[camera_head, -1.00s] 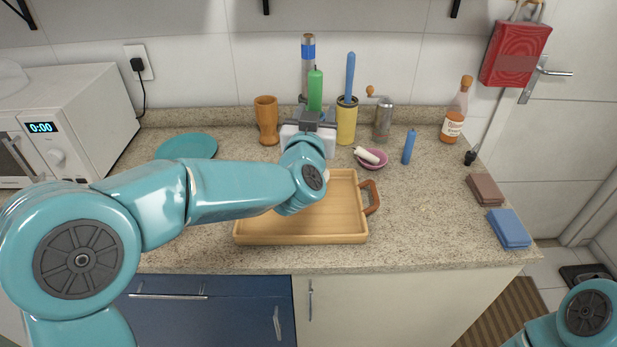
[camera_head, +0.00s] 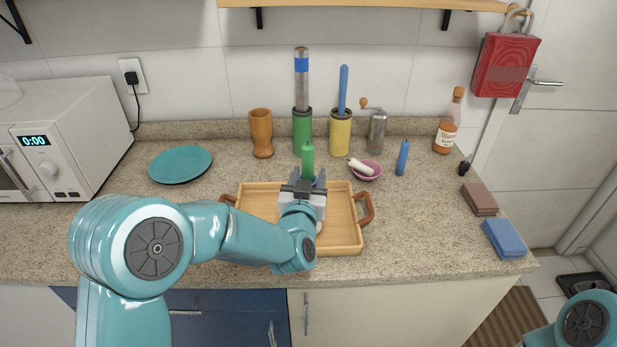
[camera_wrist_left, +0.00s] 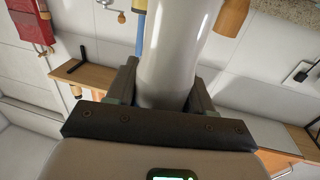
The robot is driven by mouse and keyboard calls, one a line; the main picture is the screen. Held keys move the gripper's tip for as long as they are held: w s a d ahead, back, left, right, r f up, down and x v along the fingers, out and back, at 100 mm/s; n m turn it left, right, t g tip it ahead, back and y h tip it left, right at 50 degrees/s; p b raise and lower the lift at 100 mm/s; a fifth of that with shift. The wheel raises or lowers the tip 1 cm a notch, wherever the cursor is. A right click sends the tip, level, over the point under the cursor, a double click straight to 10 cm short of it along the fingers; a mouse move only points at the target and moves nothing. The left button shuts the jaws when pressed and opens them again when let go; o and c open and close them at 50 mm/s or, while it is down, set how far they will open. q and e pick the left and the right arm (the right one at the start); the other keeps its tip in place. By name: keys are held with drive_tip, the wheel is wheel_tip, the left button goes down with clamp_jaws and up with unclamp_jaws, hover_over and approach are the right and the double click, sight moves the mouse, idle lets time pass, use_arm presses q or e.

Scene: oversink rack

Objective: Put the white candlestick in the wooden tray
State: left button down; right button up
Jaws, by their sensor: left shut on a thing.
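My left gripper (camera_head: 305,188) is above the wooden tray (camera_head: 347,232), which has reddish-brown handles. In the left wrist view it is shut on a smooth pale grey-white cylinder (camera_wrist_left: 170,65), which I take as the white candlestick. A green candle (camera_head: 307,161) stands upright just above and beyond the gripper in the head view. The gripper hides most of the candlestick there, so I cannot tell whether its base touches the tray. My arm covers the front left of the tray. My right gripper is not in view.
Behind the tray stand a wooden vase (camera_head: 261,133), a green holder (camera_head: 301,130), a yellow holder (camera_head: 340,134) and a grinder (camera_head: 376,130). A teal plate (camera_head: 180,165) lies left.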

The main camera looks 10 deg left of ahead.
use_arm(q)
drive_tip(key=shift+f, duration=0.1)
drive_tip(key=shift+c, duration=2.2)
unclamp_jaws()
drive_tip(key=shift+s, duration=0.3)
drive_tip(key=s+d+b, duration=0.1)
drive_tip(key=s+b, duration=0.2)
drive_tip(key=s, duration=0.8)
drive_tip(key=shift+s+d, duration=0.15)
